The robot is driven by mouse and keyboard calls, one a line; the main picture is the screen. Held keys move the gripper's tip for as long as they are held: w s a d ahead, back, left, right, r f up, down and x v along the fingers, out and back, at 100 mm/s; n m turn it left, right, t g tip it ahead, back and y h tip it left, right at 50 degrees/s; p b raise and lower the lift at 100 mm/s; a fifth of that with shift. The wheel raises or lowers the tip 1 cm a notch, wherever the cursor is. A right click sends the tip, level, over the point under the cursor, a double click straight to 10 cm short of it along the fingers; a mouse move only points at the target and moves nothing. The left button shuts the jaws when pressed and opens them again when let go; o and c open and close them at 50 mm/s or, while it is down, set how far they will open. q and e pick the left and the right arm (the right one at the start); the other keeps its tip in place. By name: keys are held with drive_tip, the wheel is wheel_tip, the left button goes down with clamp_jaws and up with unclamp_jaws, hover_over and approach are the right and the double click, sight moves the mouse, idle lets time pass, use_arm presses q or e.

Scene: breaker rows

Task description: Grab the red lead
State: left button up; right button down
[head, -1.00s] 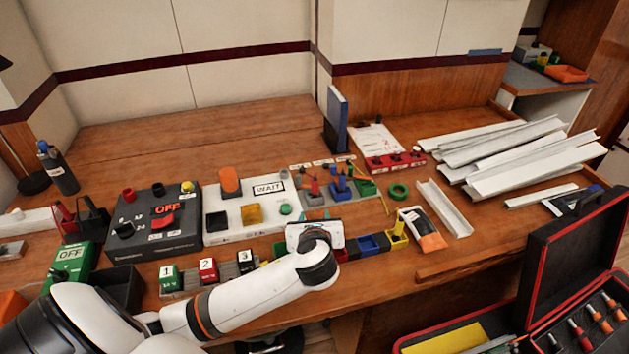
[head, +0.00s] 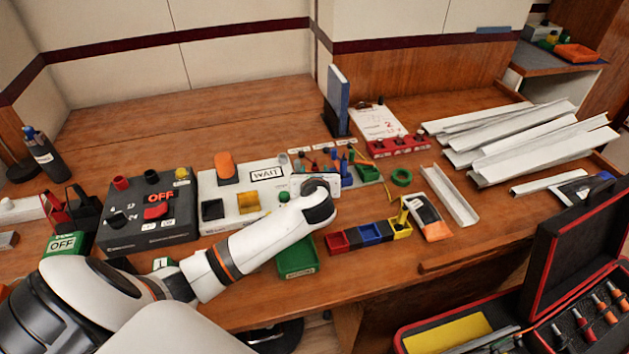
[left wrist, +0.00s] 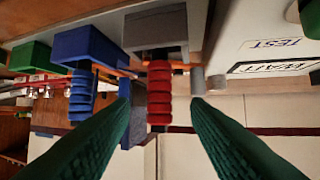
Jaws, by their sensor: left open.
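The red lead's ribbed plug (left wrist: 159,92) stands in the middle of the left wrist view, in a grey block (left wrist: 155,27). My left gripper (left wrist: 160,103) is open, its two green fingers on either side of the red plug with a visible gap on each side. I cannot tell how deep the plug lies between them. In the head view my left gripper (head: 318,186) is over the row of leads, and its hand largely hides the red one. A blue lead (left wrist: 82,95) hangs from a blue block beside the red one.
A white WAIT box (head: 222,222) is left of the gripper. A green bin (head: 297,258) and a row of red, blue and yellow bins (head: 370,238) are in front.

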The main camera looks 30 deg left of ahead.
use_arm(q)
drive_tip(key=shift+x, duration=1.2)
drive_tip(key=shift+w+a+f, duration=0.1)
drive_tip(key=shift+w, duration=0.05)
clamp_jaws()
use_arm(e)
drive_tip(key=shift+a+f, duration=0.15)
drive_tip(key=shift+a, duration=0.05)
